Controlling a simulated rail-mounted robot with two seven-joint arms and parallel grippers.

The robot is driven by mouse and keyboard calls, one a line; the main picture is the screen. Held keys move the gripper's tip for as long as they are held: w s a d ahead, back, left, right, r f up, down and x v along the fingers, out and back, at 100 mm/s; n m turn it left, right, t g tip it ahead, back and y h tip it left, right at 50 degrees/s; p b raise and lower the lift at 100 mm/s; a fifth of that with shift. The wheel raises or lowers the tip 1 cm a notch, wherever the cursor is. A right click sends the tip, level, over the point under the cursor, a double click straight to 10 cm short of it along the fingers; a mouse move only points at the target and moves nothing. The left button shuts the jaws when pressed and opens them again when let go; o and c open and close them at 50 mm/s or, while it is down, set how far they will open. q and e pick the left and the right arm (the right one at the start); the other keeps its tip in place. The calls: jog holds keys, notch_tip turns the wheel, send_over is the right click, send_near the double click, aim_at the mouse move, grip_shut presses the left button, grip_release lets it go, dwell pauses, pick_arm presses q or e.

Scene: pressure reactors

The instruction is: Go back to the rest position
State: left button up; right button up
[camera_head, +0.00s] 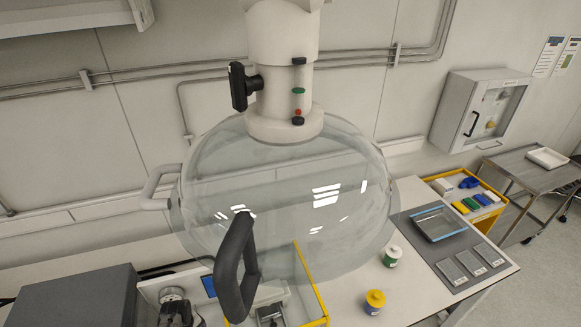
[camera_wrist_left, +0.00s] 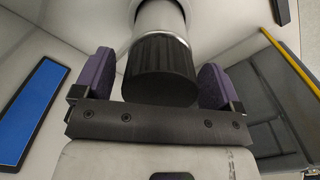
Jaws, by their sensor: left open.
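My left gripper (camera_wrist_left: 157,72) shows in the left wrist view with its two purple fingers wide apart. A black ribbed knob (camera_wrist_left: 160,70) on a pale round stem lies between the fingers, with a gap to each side. I cannot tell how far the fingers reach along it. In the head view, a dark shape at the lower left, below a pale round part, is too small to tell apart. My right gripper is in neither view.
A large clear dome (camera_head: 290,200) with a black handle (camera_head: 237,265) fills the middle. A white bottle (camera_head: 392,257) and a yellow-capped container (camera_head: 374,302) stand to its right, near a grey mat with a tray (camera_head: 440,224). A dark grey box (camera_head: 75,300) stands at lower left.

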pick_arm(q)
jog(key=shift+m, duration=0.6)
jog(key=shift+c, duration=0.2)
jog(key=c, duration=1)
jog(key=shift+o, duration=0.2)
jog(key=n, duration=0.5)
jog(key=shift+n, duration=0.4)
jog(key=shift+r+p, duration=0.75)
jog(key=shift+r, duration=3)
